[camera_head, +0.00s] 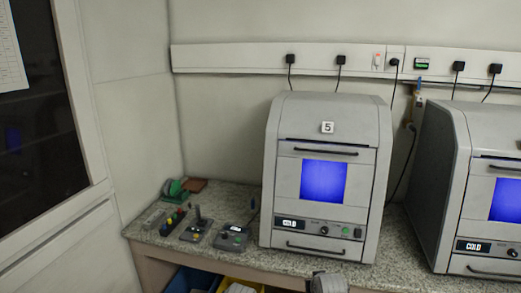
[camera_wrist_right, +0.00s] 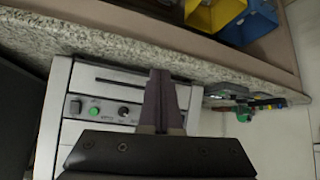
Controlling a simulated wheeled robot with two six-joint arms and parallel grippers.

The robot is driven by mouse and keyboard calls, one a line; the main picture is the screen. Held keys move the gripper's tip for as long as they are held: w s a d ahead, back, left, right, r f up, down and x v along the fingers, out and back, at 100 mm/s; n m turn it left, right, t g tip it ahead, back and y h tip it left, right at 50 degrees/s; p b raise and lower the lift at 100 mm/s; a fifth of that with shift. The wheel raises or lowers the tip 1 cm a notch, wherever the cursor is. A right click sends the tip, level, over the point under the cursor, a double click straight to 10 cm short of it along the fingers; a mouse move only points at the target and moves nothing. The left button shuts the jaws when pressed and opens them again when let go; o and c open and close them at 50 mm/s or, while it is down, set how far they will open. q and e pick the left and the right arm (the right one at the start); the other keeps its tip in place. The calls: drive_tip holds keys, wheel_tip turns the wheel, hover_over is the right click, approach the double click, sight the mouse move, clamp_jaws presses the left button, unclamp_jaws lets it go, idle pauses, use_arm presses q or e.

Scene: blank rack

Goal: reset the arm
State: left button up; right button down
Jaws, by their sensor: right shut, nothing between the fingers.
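My right gripper (camera_wrist_right: 160,78) shows in the right wrist view with its two dark fingers together and nothing between them. It is in front of a grey-white machine front with a green button (camera_wrist_right: 94,111) and a dark knob (camera_wrist_right: 123,111). I cannot tell the exact gap to the machine. My left gripper is in neither view.
A machine marked 5 (camera_head: 327,128) stands on the speckled counter (camera_head: 225,199), with a second machine (camera_head: 488,190) to its right. Several small control boxes (camera_head: 196,231) lie on the left. Blue (camera_head: 192,280) and yellow (camera_head: 240,285) bins sit below the counter.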

drive_tip(key=s+a+f+n+g+p, duration=0.1)
drive_tip(key=s+a+g, duration=0.3)
drive_tip(key=s, duration=0.5)
drive_tip(key=s+a+f+n+g+h+p, duration=0.1)
drive_tip(key=s+a+n+g, duration=0.1)
drive_tip(key=s+a+g, duration=0.3)
drive_tip(key=s+a, duration=0.2)
drive_tip(key=s, duration=0.2)
drive_tip(key=shift+a+f+n, duration=0.25)
drive_tip(key=shift+f+n, duration=0.05)
